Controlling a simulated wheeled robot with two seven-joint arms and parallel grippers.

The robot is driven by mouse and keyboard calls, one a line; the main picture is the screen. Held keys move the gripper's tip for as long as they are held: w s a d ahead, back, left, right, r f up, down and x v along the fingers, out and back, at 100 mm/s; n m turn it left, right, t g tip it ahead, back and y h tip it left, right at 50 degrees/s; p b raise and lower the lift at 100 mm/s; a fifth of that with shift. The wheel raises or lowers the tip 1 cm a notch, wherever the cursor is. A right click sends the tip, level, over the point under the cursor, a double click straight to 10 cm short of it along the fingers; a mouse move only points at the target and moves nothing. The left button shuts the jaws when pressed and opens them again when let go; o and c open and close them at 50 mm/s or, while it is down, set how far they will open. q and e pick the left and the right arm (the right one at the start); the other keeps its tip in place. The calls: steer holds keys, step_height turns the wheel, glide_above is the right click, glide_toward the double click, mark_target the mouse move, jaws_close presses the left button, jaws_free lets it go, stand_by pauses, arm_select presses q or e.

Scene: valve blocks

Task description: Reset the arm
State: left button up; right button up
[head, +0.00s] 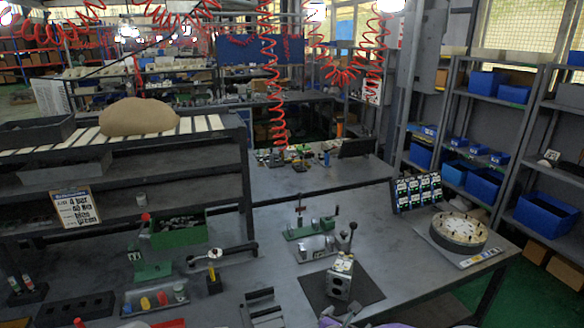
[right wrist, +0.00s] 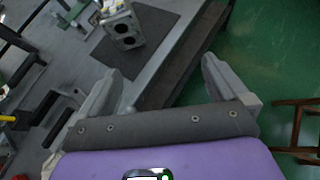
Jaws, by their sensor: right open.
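My right gripper (right wrist: 160,67) is open in the right wrist view, its two grey fingers spread wide with nothing between them. It points past the table edge, with the green floor behind its right finger. A grey metal valve block (head: 340,278) with a lever on top stands on a dark mat (head: 312,284) near the table's front. The block also shows in the right wrist view (right wrist: 124,28), beyond the left finger and apart from it. Purple and grey parts of my own arm show at the bottom edge of the head view. My left gripper is not in view.
The grey worktable (head: 405,268) holds a round fixture (head: 460,232), a rack of small labelled parts (head: 416,192), green clamps (head: 310,230) and a tool tray (head: 155,298). Red coiled hoses (head: 277,120) hang above. Shelves with blue bins (head: 480,184) stand at right.

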arm_select(q)
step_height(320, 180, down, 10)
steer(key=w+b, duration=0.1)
steer(key=b, duration=0.8)
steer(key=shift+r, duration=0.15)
arm_select(e)
steer(key=s+a+f+m+g+y, duration=0.1)
steer(key=s+f+m+g+y, duration=0.2)
steer(key=s+f+m, duration=0.5)
steer(key=s+a+f+m+g+y, duration=0.2)
steer(key=s+f+m, duration=0.6)
steer(key=f+m, duration=0.5)
steer(key=s+a+f+m+g+y, duration=0.1)
steer(key=s+f+m+g+y, duration=0.3)
steer(key=f, duration=1.2)
steer(key=s+m, duration=0.4)
steer(key=m, duration=0.3)
steer(key=shift+a+g+y, duration=0.4)
